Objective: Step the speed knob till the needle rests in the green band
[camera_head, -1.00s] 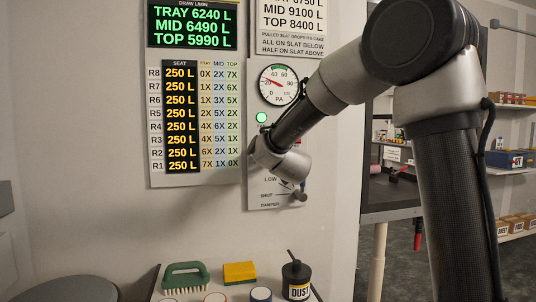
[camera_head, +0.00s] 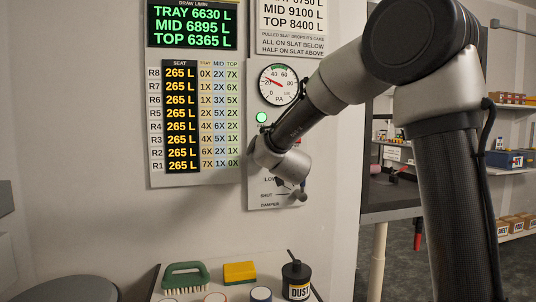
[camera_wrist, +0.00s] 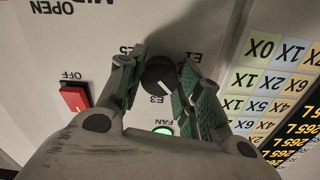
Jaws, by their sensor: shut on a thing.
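The round pressure gauge (camera_head: 278,84), marked PA, shows in the head view. Its red needle points to the upper left, and a green band lies at the top of the dial. The needle looks to be left of the band. The dark speed knob (camera_wrist: 159,76) shows in the wrist view with a white pointer line and E labels around it. My gripper (camera_wrist: 164,82) has its green-padded fingers on either side of the knob and is shut on it. In the head view my wrist hides the knob.
A lit green FAN lamp (camera_wrist: 163,130) and a red OFF switch (camera_wrist: 74,97) sit near the knob. The damper lever (camera_head: 298,195) is just below my wrist. Below stand a green brush (camera_head: 186,276), a yellow sponge (camera_head: 240,272) and a black DUST can (camera_head: 296,280).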

